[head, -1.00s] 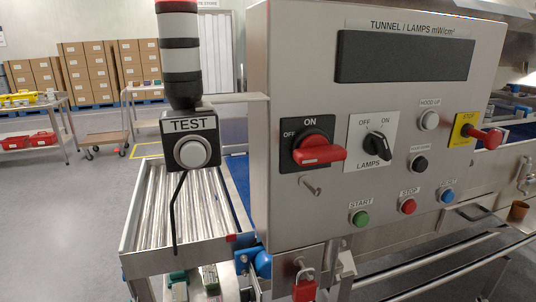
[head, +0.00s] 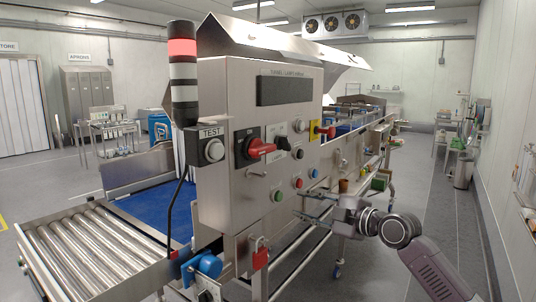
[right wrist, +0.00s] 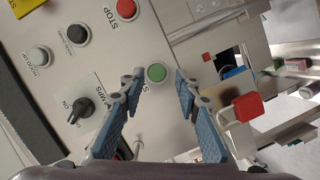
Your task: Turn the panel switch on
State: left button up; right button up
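The grey control panel (head: 224,200) carries a red-handled rotary switch (head: 262,150) on a black plate. Its handle lies roughly sideways, in line with the OFF label seen earlier. A smaller black LAMPS switch (head: 281,144) sits to its right and shows in the right wrist view (right wrist: 83,108). My right gripper (head: 302,205) is in front of the panel's lower right. In the right wrist view, its blue-padded fingers (right wrist: 158,76) are apart and empty, with the green START button (right wrist: 157,72) beyond the gap. The red switch is not clearly seen there. My left gripper is out of view.
A TEST button box (head: 211,147) and a lamp tower (head: 183,75) stand left of the panel. A red padlock (head: 259,253) hangs below it. A roller conveyor (head: 80,255) lies at the left. Open floor (head: 425,185) runs along the right.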

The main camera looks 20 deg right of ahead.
jog(key=s+a+r+n+y, duration=0.35)
jog(key=s+r+n, duration=0.2)
jog(key=r, duration=0.75)
jog(key=n, duration=0.3)
send_near(268, 151)
jog(key=w, duration=0.2)
jog(key=shift+g+y, duration=0.4)
jog(key=shift+y, duration=0.05)
jog(key=p+x, duration=0.1)
jog(key=x, duration=0.1)
jog(key=p+x, duration=0.1)
jog(key=x, duration=0.1)
jog(key=p+x, duration=0.1)
jog(key=x, duration=0.2)
jog(key=shift+a+r, duration=0.25)
jog(key=shift+r, duration=0.05)
jog(key=shift+w+a+f, duration=0.15)
jog(key=shift+w+a, duration=0.15)
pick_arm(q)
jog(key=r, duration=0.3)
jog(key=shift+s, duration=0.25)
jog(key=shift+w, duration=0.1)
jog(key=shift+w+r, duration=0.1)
pick_arm(e)
grip_shut()
